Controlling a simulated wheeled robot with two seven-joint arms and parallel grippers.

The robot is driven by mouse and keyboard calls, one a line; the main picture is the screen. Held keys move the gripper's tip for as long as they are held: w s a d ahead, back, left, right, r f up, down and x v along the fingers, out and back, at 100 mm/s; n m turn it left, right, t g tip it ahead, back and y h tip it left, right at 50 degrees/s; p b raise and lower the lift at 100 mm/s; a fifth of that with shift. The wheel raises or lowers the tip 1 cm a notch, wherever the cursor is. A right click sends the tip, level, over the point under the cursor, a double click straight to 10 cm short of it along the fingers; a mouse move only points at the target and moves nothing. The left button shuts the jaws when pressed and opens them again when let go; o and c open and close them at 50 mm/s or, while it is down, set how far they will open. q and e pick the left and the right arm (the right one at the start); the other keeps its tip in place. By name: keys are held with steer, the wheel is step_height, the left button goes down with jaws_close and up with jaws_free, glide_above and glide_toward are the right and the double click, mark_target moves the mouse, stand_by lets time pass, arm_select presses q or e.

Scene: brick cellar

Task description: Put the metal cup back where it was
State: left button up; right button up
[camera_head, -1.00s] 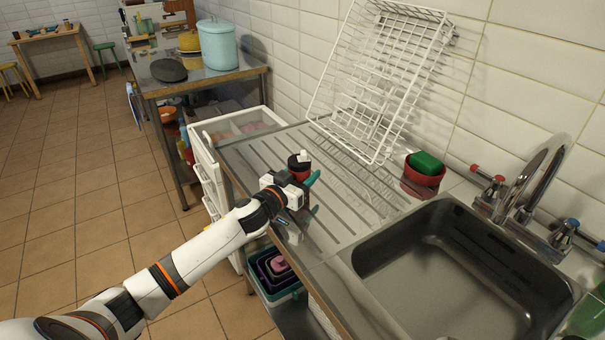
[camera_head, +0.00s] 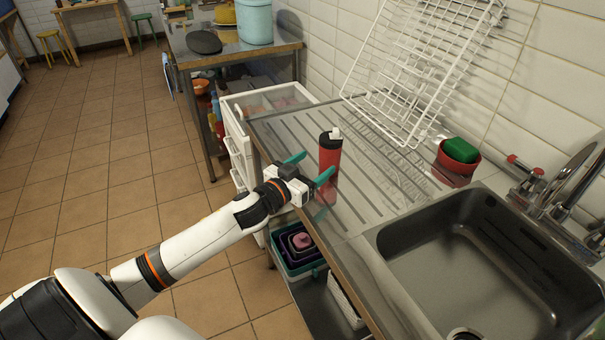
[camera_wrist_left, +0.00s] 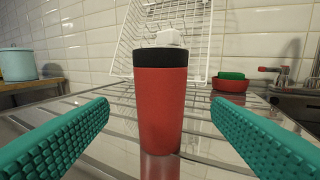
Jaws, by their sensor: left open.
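The metal cup (camera_head: 329,157) is a red tumbler with a black lid and a white spout. It stands upright on the ribbed steel drainboard (camera_head: 365,195), left of the sink. My left gripper (camera_head: 309,169) is open at the near side of the cup, its teal fingers pointing towards it. In the left wrist view the cup (camera_wrist_left: 160,108) stands centred ahead, between and beyond the two fingertips, with clear gaps on both sides. My right gripper is not in view.
A white wire dish rack (camera_head: 425,70) leans on the tiled wall behind. A red bowl (camera_head: 455,168) with a green sponge (camera_head: 461,150) sits by the sink (camera_head: 470,265). A side table (camera_head: 240,56) with a blue pot (camera_head: 255,20) stands beyond. Tiled floor lies open at left.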

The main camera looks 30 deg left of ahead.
arm_select(q)
steer(key=shift+s+a, duration=0.15)
steer(key=shift+s, duration=0.8)
steer(key=shift+s+a, duration=0.1)
steer(key=shift+s, duration=0.8)
